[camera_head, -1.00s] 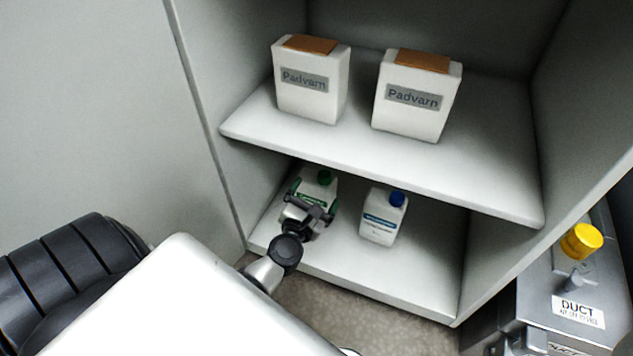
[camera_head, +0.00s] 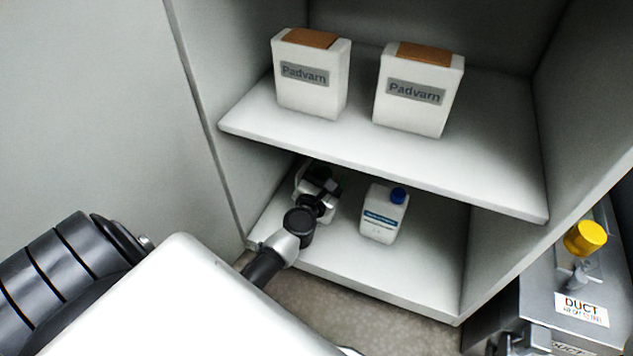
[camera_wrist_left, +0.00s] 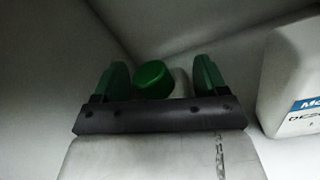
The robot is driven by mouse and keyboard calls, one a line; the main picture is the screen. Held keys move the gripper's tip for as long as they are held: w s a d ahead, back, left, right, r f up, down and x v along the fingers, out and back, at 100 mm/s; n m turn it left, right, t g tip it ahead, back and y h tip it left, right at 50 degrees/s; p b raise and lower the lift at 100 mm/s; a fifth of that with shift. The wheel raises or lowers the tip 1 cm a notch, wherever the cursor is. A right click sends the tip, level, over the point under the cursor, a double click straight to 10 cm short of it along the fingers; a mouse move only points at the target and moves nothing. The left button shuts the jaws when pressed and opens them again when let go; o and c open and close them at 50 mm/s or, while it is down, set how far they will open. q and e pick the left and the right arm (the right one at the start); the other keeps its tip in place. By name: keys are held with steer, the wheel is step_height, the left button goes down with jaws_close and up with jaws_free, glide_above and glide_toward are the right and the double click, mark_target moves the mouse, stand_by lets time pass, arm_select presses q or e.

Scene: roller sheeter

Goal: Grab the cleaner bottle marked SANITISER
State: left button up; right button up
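In the head view a white bottle (camera_head: 303,181) stands at the left of the lower cabinet shelf, mostly hidden by my left gripper (camera_head: 320,180). Its green cap (camera_wrist_left: 155,78) shows in the left wrist view. The left gripper is open there, its green fingers on either side of the cap; I cannot tell whether they touch the bottle. Its label is hidden now. A second white bottle (camera_head: 379,222), with a blue cap and blue label, stands to the right, apart from the gripper; its label is not readable as SANITISER. My right gripper is not in view.
The upper shelf (camera_head: 480,160) hangs over the bottles and holds two white Padvarn boxes (camera_head: 311,85) (camera_head: 416,100). The cabinet's left wall is close to the left gripper. A grey DUCT unit (camera_head: 530,300) with a yellow knob stands at the right.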

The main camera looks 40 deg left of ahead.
arm_select(q)
steer(key=shift+f, duration=0.1)
jaws_close()
stand_by(0.4)
